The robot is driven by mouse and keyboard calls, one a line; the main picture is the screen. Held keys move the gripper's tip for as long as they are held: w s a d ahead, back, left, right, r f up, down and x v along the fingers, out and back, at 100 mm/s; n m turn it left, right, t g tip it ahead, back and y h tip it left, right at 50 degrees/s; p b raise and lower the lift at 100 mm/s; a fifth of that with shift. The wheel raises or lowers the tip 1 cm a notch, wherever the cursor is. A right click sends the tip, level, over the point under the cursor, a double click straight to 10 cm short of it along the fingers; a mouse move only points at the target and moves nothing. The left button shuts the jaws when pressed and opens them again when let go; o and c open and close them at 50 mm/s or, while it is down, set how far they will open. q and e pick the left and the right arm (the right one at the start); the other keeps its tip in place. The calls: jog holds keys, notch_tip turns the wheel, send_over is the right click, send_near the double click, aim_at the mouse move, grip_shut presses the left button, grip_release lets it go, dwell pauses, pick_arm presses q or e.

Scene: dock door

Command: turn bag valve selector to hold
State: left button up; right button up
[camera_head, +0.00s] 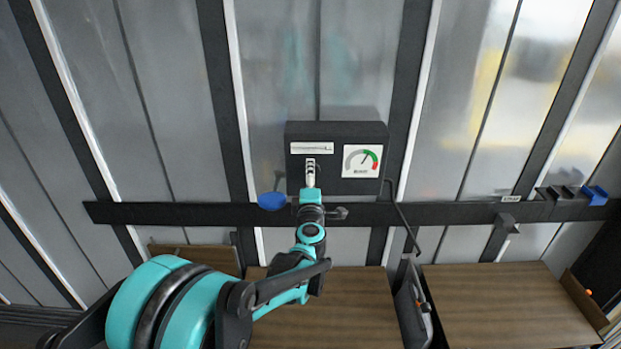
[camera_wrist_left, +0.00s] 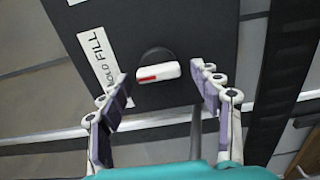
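The valve box (camera_head: 336,132) is black and mounted on the wall above a dark rail. In the left wrist view its selector (camera_wrist_left: 158,72) is a small white bar with a red mark at its left end, on a dark round base. A white label (camera_wrist_left: 98,58) beside it reads HOLD and FILL. My right gripper is not in view.
A white gauge (camera_head: 362,161) with a green and red arc sits on the box's right. A blue disc (camera_head: 272,201) is left of my gripper. A dark hose (camera_head: 404,220) hangs at the right. The rail (camera_head: 440,214) runs across the wall.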

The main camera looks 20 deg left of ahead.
pick_arm(q)
jog(key=v, duration=1.2)
